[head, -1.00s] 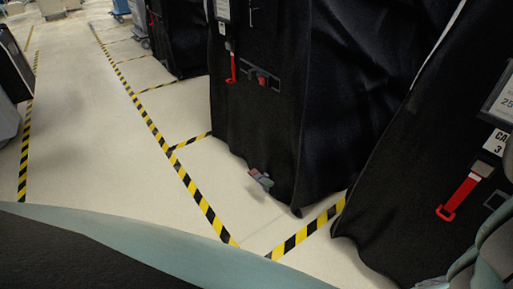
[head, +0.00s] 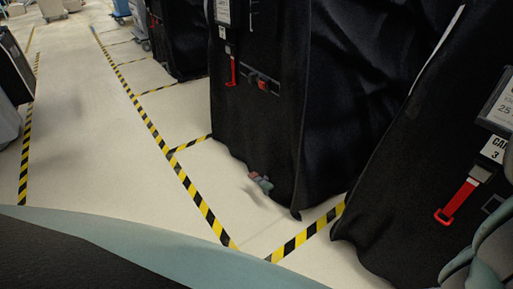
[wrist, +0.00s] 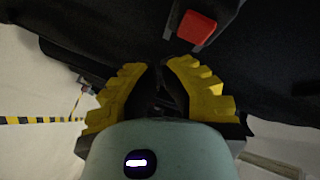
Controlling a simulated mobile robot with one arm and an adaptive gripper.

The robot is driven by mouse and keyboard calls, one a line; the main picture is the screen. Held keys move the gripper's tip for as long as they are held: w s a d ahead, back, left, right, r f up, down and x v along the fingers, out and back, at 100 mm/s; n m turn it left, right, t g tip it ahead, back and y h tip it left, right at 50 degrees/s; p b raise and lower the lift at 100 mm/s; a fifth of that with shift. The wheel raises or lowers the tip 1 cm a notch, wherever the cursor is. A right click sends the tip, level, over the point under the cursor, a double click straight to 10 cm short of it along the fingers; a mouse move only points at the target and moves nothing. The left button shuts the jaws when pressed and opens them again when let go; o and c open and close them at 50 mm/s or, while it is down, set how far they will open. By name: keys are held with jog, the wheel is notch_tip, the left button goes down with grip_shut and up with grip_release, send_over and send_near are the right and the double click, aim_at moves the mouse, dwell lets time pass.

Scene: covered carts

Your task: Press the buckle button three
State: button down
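The cart marked 3 (head: 395,190) stands at the right under a black cover. Its number label (head: 494,147) hangs above a red pull tab (head: 456,201). A dark-framed fitting (head: 493,204) sits to the right of the tab, cut by the frame's edge. In the wrist view a red button (wrist: 197,28) in a dark grey housing shows on black cloth, beyond and slightly right of my fingertips. My gripper (wrist: 163,66) has yellow ribbed fingers with dark inner pads drawn together, nothing visible between them. It looks apart from the button, though depth is hard to judge.
A second covered cart (head: 340,110) stands to the left, with its own red strap (head: 233,71) and red-buttoned buckle (head: 263,84). Yellow-black tape (head: 153,128) marks the floor. The pale aisle (head: 85,130) on the left is clear.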

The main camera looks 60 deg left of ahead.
jog(key=shift+s+d, duration=0.1)
jog(key=shift+s, duration=1.75)
